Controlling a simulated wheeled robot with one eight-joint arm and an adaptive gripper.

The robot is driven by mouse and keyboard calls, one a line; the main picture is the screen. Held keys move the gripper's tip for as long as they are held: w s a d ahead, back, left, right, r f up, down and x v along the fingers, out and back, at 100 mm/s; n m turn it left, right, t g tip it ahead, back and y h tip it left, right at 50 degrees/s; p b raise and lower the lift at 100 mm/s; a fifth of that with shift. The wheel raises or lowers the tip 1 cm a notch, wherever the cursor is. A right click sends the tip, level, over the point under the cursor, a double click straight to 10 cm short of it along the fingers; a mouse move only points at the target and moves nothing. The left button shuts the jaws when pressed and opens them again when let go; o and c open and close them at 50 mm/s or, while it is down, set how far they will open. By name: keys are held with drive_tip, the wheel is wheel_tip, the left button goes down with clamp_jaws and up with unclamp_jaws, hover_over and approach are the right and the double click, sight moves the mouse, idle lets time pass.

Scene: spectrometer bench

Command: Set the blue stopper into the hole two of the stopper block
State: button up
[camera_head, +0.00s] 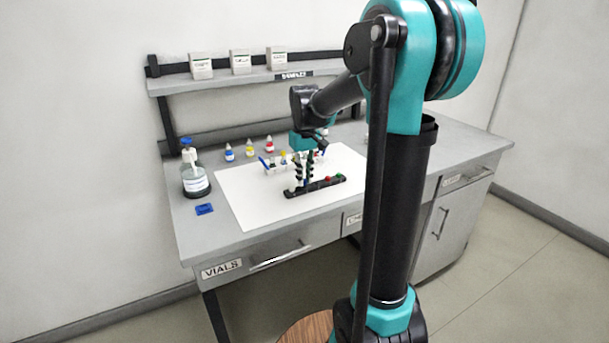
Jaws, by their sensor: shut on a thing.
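The stopper block (322,185) is a long black bar lying on the white mat. A red stopper (327,178) and a green stopper (340,176) sit in its right part. My gripper (304,183) points down over the block's left part, its dark fingers close to the block's top. It is shut on the blue stopper, which is too small and too covered by the fingers to make out clearly. I cannot tell whether the stopper is in a hole, or which hole lies under it.
A rack of small vials with coloured caps (283,164) stands just behind my gripper. Small dropper bottles (250,149) stand farther back.

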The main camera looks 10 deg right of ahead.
drive_tip(key=shift+f, duration=0.75)
drive_tip(key=o, duration=0.7)
drive_tip(key=shift+o, duration=0.2)
